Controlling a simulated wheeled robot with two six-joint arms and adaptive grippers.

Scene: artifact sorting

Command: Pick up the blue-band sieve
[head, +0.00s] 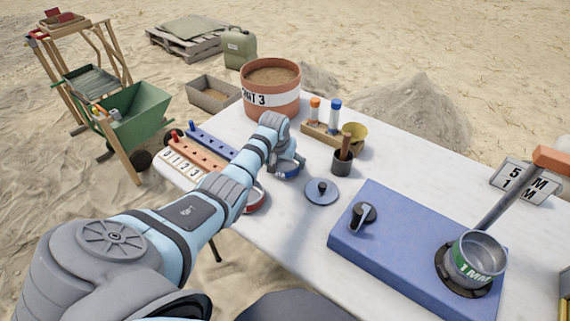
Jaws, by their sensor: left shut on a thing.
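My left arm reaches in from the left, and my left gripper (284,160) is over the far left part of the white table (290,230). It is shut on the rim of the blue-band sieve (291,171), which is partly hidden behind the gripper and arm. Whether the sieve touches the table is hard to tell. A red-banded sieve (257,203) sits nearer, partly behind my forearm. A green-banded sieve (478,262) marked 1 MM sits on the blue machine (390,250). My right gripper is not in view.
A grey lid (322,191) and a dark cup (342,162) stand right of the gripper. Numbered peg boards (190,162) lie left.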

